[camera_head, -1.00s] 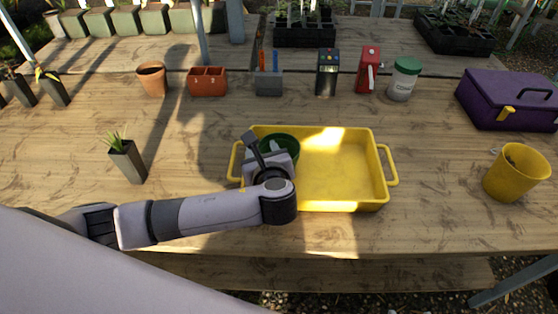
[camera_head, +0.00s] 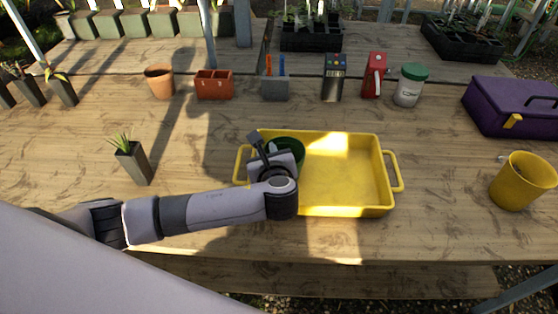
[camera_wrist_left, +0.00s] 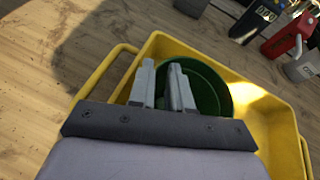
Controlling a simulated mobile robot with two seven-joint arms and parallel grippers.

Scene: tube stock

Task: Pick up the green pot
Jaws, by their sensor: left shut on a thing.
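The green pot (camera_head: 292,146) sits in the left part of the yellow tray (camera_head: 345,185), near its back left corner. It also shows in the left wrist view (camera_wrist_left: 212,85), round, dark green and open at the top. My left gripper (camera_head: 271,153) reaches over the tray from the front left and hides part of the pot. In the left wrist view its two fingers (camera_wrist_left: 162,75) straddle the pot's near wall, one inside and one outside. It is shut on that wall. I cannot tell whether the pot's base touches the tray floor. My right gripper is out of view.
A yellow pot (camera_head: 523,181) stands right of the tray and a grey planter (camera_head: 134,164) stands left. A purple toolbox (camera_head: 515,107), a white jar (camera_head: 409,88) and a terracotta pot (camera_head: 160,83) stand further back. Bare wooden table lies left of the tray.

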